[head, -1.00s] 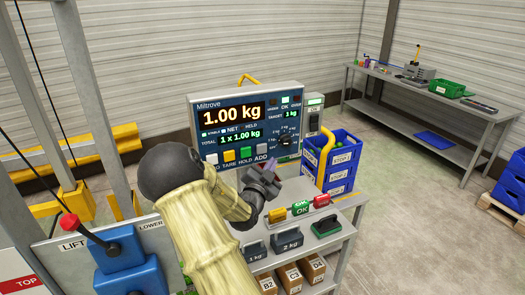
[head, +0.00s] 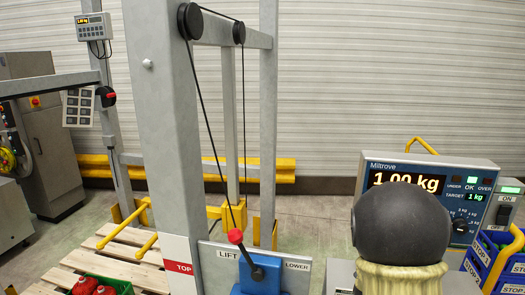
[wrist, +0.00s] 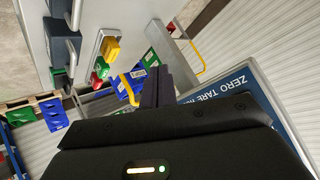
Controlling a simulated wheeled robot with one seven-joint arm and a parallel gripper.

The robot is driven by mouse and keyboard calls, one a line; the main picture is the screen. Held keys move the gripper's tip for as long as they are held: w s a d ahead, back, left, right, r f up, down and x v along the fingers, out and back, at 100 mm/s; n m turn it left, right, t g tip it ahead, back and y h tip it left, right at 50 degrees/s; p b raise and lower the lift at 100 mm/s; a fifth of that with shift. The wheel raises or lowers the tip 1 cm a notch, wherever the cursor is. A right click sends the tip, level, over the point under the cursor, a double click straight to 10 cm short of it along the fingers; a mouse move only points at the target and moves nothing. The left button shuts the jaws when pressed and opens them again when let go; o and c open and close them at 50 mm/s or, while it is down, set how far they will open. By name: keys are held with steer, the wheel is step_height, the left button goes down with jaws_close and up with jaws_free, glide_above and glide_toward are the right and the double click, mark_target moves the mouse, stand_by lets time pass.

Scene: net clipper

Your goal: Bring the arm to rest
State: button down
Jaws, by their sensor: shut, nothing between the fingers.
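My gripper (wrist: 165,85) shows in the wrist view with its dark fingers together and nothing between them. It is close to the blue scale panel (wrist: 255,95), whose label reads "ZERO TARE" along the right. In the head view my gripper is hidden; only my dark joint and pale arm link show at the lower right. They cover part of the Miltrove scale display (head: 430,185), which reads 1.00 kg with OK lit.
A lift frame post (head: 165,120) stands centre left, with a red-knobbed lever (head: 236,237) on a LIFT/LOWER plate. Blue STOP bins (head: 500,260) stand at the right edge. A pallet (head: 115,260) lies lower left. In the wrist view, coloured buttons (wrist: 110,48) sit on the bench.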

steer(key=s+a+n+g+y, duration=0.6)
steer(key=s+a+n, duration=0.6)
steer(key=s+a, duration=0.5)
steer(key=shift+s+r, duration=0.15)
steer(key=shift+s, duration=0.05)
steer(key=shift+a, duration=0.1)
stand_by(0.7)
